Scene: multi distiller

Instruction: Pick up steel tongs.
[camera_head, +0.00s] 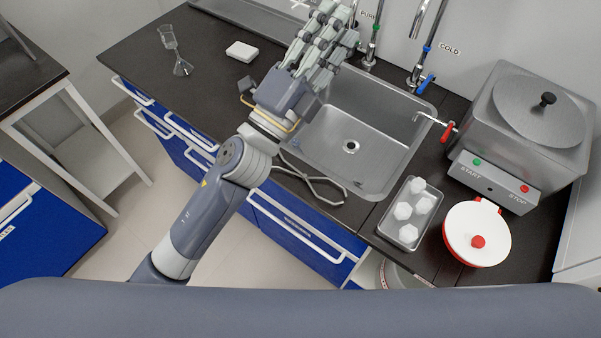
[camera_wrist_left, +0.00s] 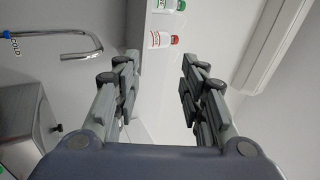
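The steel tongs (camera_head: 312,179) lie on the dark counter along the front edge of the sink, with their loop end toward the right. Part of them, toward the left, is hidden behind my left arm. My left gripper (camera_head: 326,38) is above the back left of the sink, beyond the tongs and apart from them. In the left wrist view its fingers (camera_wrist_left: 160,85) are spread wide with nothing between them. That view does not show the tongs. My right gripper is not in view.
The sink (camera_head: 385,165) has taps (camera_head: 425,65) behind it. To its right are a metal tray (camera_head: 408,234) with several white pieces, a red and white pot (camera_head: 478,233) and a steel distiller (camera_head: 530,125).

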